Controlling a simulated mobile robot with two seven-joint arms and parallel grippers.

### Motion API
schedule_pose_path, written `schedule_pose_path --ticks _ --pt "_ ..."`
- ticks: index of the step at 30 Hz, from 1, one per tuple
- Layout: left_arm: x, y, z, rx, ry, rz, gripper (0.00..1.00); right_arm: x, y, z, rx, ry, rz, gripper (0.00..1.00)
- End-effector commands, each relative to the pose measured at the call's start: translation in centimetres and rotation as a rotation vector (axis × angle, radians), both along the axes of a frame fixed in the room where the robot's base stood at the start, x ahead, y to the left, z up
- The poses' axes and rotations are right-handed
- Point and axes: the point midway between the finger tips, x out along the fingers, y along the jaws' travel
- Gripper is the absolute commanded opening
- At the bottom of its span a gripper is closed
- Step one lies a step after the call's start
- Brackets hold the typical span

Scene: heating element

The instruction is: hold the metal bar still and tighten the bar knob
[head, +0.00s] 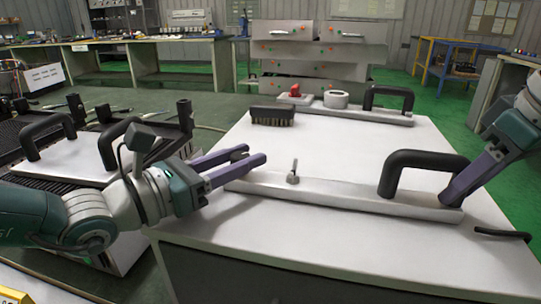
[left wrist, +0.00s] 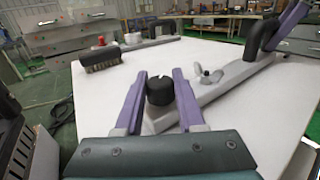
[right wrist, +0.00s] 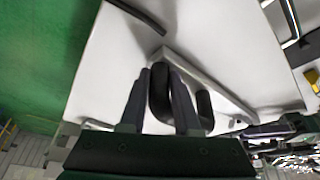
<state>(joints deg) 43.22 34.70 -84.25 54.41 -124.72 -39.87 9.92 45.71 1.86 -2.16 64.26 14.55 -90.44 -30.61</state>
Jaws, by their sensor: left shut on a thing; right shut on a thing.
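The long metal bar (head: 335,194) lies on the white tabletop, with a black loop handle (head: 425,160) at its right end. The round black bar knob (left wrist: 160,93) stands at the bar's left end, between the fingers of my left gripper (left wrist: 160,80), which is shut on it. In the head view my left gripper (head: 254,156) partly hides the knob. My right gripper (head: 455,190) is shut on the right leg of the handle. In the right wrist view the handle (right wrist: 160,92) sits between the fingers. A small grey wing nut (head: 293,173) stands on the bar.
A thin black curved handle (head: 503,235) is near the right edge. The table's middle is clear.

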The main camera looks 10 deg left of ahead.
Motion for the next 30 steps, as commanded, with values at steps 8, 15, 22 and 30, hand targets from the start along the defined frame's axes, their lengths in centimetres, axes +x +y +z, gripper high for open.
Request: schedule_pose_path --ticks 8,15,22,30 --pt "0.04 0.08 0.03 0.001 0.0 -0.107 0.0 -0.02 -0.05 -0.02 0.0 0.001 -0.001 0.0" --pt "-0.03 0.04 0.06 0.0 0.004 -0.137 0.0 0.0 -0.07 -0.01 -0.001 0.001 -0.001 0.0" --pt "-0.04 0.04 0.05 -0.002 0.005 -0.137 0.0 0.01 -0.09 -0.01 -0.001 -0.001 -0.002 0.0" --pt "-0.05 0.03 0.04 -0.002 0.005 -0.137 0.59 0.01 -0.08 -0.01 0.0 0.0 -0.002 0.0"
